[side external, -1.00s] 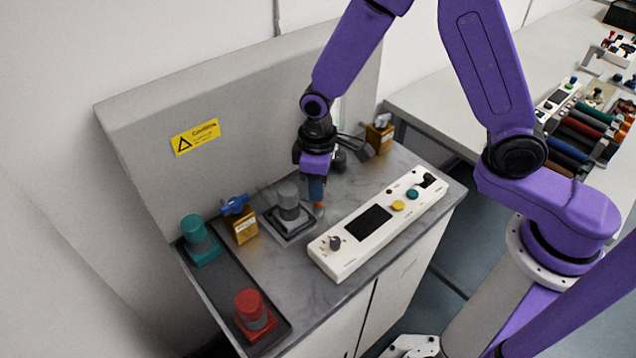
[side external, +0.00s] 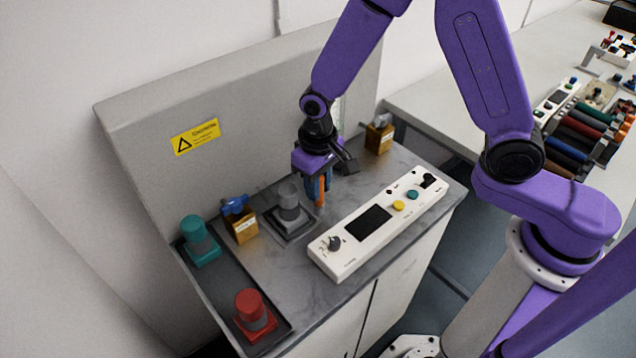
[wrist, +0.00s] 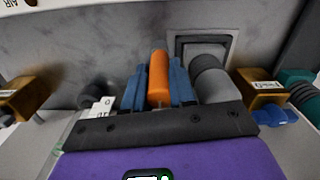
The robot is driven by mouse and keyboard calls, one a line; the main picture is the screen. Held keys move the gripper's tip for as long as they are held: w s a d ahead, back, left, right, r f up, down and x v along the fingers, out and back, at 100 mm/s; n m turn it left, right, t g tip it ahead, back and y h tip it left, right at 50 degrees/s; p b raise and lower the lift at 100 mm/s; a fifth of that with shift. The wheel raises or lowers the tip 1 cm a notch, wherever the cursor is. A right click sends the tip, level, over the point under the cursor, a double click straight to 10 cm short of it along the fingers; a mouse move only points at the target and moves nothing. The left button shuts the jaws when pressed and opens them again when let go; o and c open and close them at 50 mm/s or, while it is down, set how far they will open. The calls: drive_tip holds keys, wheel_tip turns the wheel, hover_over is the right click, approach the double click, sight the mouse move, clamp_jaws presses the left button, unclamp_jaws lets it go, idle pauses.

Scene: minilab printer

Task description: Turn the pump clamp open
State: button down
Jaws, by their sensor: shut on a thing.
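An orange cylindrical handle (wrist: 158,78) sits between the two blue fingers of my gripper (wrist: 158,92) in the wrist view. My gripper is shut on it. In the side external view the orange handle (side external: 320,192) stands roughly upright just right of the grey-capped bottle, and my gripper (side external: 318,185) is around it from above. I take it as the pump clamp's handle; its joint and the pump body are hidden or too small to tell.
The grey-capped bottle (side external: 289,205) stands close left of my fingers on a square base. A brass block with a blue handle (side external: 240,220), teal bottle (side external: 198,240) and red bottle (side external: 252,312) are farther left. A white control panel (side external: 375,230) lies in front.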

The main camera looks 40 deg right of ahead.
idle(0.3)
drive_tip(key=c, duration=0.9)
unclamp_jaws()
drive_tip(key=shift+r, duration=0.1)
wheel_tip(320, 180, up, 17)
drive_tip(key=shift+r, duration=0.15)
drive_tip(key=shift+s, duration=0.1)
